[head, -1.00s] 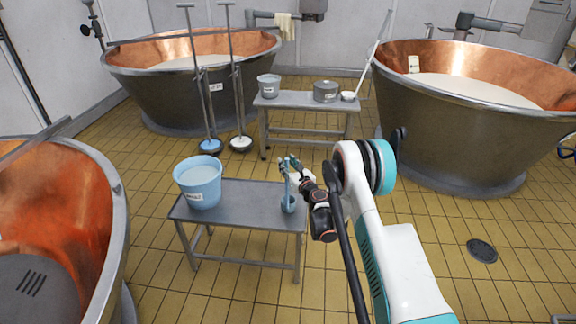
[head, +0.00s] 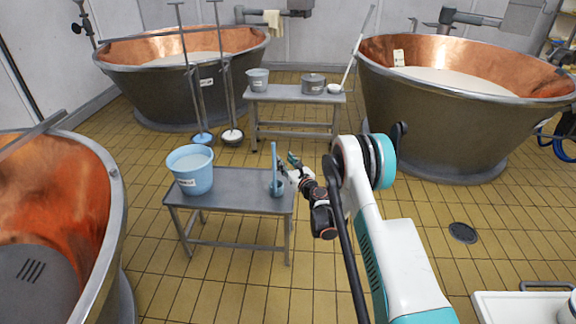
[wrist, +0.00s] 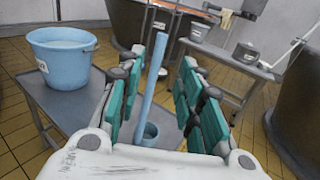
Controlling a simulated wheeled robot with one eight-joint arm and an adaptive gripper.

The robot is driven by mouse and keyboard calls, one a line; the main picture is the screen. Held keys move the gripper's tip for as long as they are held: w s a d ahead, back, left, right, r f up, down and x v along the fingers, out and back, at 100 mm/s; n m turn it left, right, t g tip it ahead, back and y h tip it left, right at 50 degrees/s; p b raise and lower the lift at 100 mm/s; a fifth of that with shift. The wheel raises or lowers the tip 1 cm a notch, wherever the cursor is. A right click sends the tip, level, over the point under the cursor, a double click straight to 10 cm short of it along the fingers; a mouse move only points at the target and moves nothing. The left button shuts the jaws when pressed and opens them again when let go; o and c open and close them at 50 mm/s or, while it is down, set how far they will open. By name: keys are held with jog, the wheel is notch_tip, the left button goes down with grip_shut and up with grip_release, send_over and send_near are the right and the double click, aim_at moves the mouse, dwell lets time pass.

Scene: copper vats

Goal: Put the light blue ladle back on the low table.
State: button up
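The light blue ladle (head: 274,162) stands with its cup on the near low metal table (head: 232,198), close to the right end, its long handle pointing up. My gripper (head: 287,165) is just right of the handle in the head view. In the wrist view my gripper (wrist: 161,95) has its teal-padded fingers spread wide. There the ladle handle (wrist: 153,85) appears between the fingers, with gaps on both sides, and its cup (wrist: 150,130) lies beyond them. Nothing is held.
A light blue bucket (head: 191,170) stands on the left part of the same table. A second bench (head: 290,96) behind carries a grey bucket (head: 258,79) and a grey pot (head: 313,83). Large copper vats surround the area. A white surface (head: 520,306) is at the lower right.

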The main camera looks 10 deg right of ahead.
jog(key=s+a+r+n+g+y, duration=0.1)
jog(key=s+a+r+n, duration=0.15)
jog(key=r+n, duration=0.4)
jog(key=s+a+r+n+g, duration=0.2)
jog(key=s+r+n, duration=0.15)
jog(key=r, duration=0.55)
jog(key=s+a+r+n+g+y, duration=0.15)
jog(key=s+r+n, duration=0.25)
jog(key=r, duration=0.4)
jog(key=s+r+n+g+h, duration=0.1)
jog(key=s+r+n, duration=0.15)
jog(key=s, duration=0.35)
jog(key=s+a+r+n+g+h, duration=0.1)
jog(key=s+r+n, duration=0.15)
jog(key=s, duration=0.25)
jog(key=s+r+n+g+h, duration=0.1)
jog(key=s+r+n, duration=0.15)
jog(key=s, duration=0.35)
jog(key=s+d+f+n+g+h, duration=0.1)
jog(key=s+d+f+n, duration=0.1)
jog(key=s, duration=0.7)
jog(key=s+d+f+n+g+h, duration=0.1)
jog(key=s+n, duration=0.4)
jog(key=s, duration=0.5)
jog(key=s+d+f+n+g+h, duration=0.1)
jog(key=s+d+f+n+h, duration=0.1)
jog(key=s, duration=0.8)
jog(key=shift+d+f+n, duration=0.4)
jog(key=shift+d+n, duration=0.45)
jog(key=shift+n, duration=0.4)
